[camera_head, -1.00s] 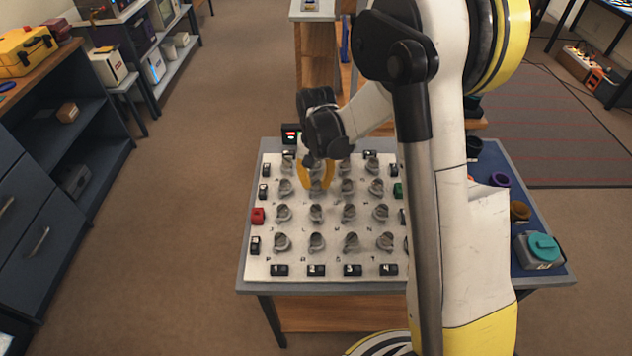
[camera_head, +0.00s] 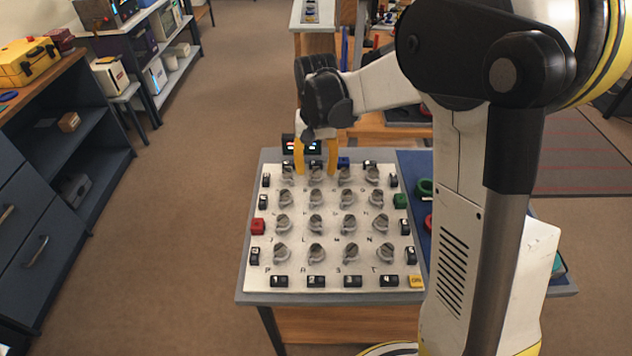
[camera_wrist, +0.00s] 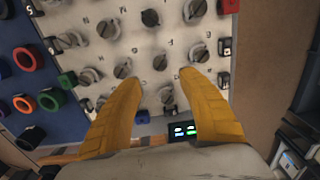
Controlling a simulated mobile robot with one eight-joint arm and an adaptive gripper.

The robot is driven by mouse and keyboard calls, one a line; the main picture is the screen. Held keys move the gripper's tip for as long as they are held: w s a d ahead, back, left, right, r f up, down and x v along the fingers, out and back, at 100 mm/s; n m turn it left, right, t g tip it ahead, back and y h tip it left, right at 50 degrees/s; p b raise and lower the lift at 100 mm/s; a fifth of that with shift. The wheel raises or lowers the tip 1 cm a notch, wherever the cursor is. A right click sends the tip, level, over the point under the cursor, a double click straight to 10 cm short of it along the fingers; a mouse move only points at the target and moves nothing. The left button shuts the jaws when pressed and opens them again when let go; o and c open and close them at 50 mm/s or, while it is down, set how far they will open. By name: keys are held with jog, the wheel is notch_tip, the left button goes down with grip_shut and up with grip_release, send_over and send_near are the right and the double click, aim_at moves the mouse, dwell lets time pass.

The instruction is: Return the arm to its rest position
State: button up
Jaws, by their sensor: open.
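My gripper (camera_head: 316,160) has two yellow fingers, spread apart with nothing between them. In the head view it hangs over the far edge of a pale panel (camera_head: 299,264) with rows of grey knobs. In the wrist view the fingers (camera_wrist: 155,88) point at the panel (camera_wrist: 118,22), with several knobs between and beyond the tips. I cannot tell the exact height of the fingertips above the panel. My arm covers the right part of the table in the head view.
A red block (camera_head: 257,227) and a green block (camera_head: 400,201) sit at the panel's sides. A small lit display (camera_wrist: 184,130) stands at its far edge. Coloured rings, one green (camera_wrist: 31,137), lie on the blue mat (camera_wrist: 14,76). Shelves (camera_head: 94,130) stand left, with clear floor between.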

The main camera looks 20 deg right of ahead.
jog(key=shift+r, duration=1.2)
jog(key=s+r+n+t, duration=0.2)
jog(key=s+r+t, duration=0.1)
jog(key=s, duration=0.7)
jog(key=s+r+n+t, duration=0.1)
jog(key=s+r+t, duration=0.3)
jog(key=s, duration=0.6)
jog(key=shift+r+n, duration=0.4)
jog(key=shift+r, duration=0.15)
